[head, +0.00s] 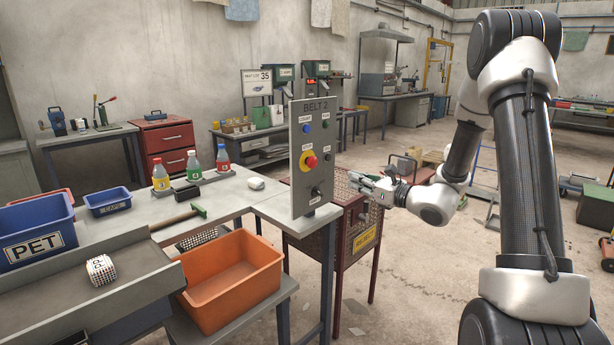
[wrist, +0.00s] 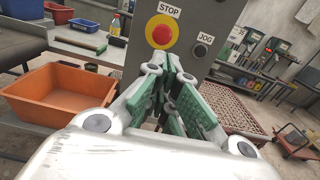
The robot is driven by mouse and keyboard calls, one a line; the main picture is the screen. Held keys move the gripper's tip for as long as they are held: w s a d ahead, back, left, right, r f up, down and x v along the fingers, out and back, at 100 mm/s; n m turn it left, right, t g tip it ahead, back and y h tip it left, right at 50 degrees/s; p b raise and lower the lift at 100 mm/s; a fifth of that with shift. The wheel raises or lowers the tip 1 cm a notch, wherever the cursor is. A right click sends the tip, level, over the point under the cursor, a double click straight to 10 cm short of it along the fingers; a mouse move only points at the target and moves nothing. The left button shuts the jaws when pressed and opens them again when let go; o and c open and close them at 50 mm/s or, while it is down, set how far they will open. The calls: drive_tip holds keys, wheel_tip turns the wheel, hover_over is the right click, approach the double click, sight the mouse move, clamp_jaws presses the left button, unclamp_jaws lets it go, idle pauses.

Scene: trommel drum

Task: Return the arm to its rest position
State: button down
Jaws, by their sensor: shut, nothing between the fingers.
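My gripper (head: 356,181) is shut and empty. In the head view my arm reaches in from the right, bent at the elbow, and the fingers point left toward the BELT 2 control panel (head: 302,130). The gripper appears just right of the panel; the exact gap cannot be told. In the wrist view the green-padded fingers (wrist: 174,82) are close together, in front of and a little below the panel's red stop button (wrist: 162,35) on its yellow surround. The button also shows in the head view (head: 311,161).
A red mesh cage (head: 362,245) stands below and behind my gripper. An orange bin (head: 232,280) sits low left of the panel. A blue PET bin (head: 38,232) is at far left. Open floor lies beyond my arm.

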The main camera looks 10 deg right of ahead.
drive_tip(key=s+a+f+n+g, duration=0.1)
drive_tip(key=s+f+n+g, duration=0.1)
drive_tip(key=s+n+g, duration=0.35)
drive_tip(key=s+a+f+n+g, duration=0.1)
drive_tip(key=s+f+n+g, duration=0.15)
drive_tip(key=s, duration=0.55)
drive_tip(key=s+a+f+n+g, duration=0.2)
drive_tip(key=s+n+g, duration=0.15)
drive_tip(key=s, duration=0.35)
drive_tip(key=s+d+r+n+g+h, duration=0.1)
drive_tip(key=s+d+n+g+h, duration=0.15)
drive_tip(key=s+n, duration=0.3)
drive_tip(key=s+d+r+n+g+h, duration=0.1)
drive_tip(key=s+d+r+n+h, duration=0.1)
drive_tip(key=s+d+n, duration=0.3)
drive_tip(key=s+d+r+n+t+h, duration=0.2)
drive_tip(key=s+r+n+h, duration=0.1)
drive_tip(key=r, duration=0.2)
drive_tip(key=s+d+r+n+t+h, duration=0.2)
drive_tip(key=s+r+n+h, duration=0.1)
drive_tip(key=r, duration=0.3)
drive_tip(key=shift+d+r+n+t, duration=0.3)
drive_tip(key=shift+t, duration=0.1)
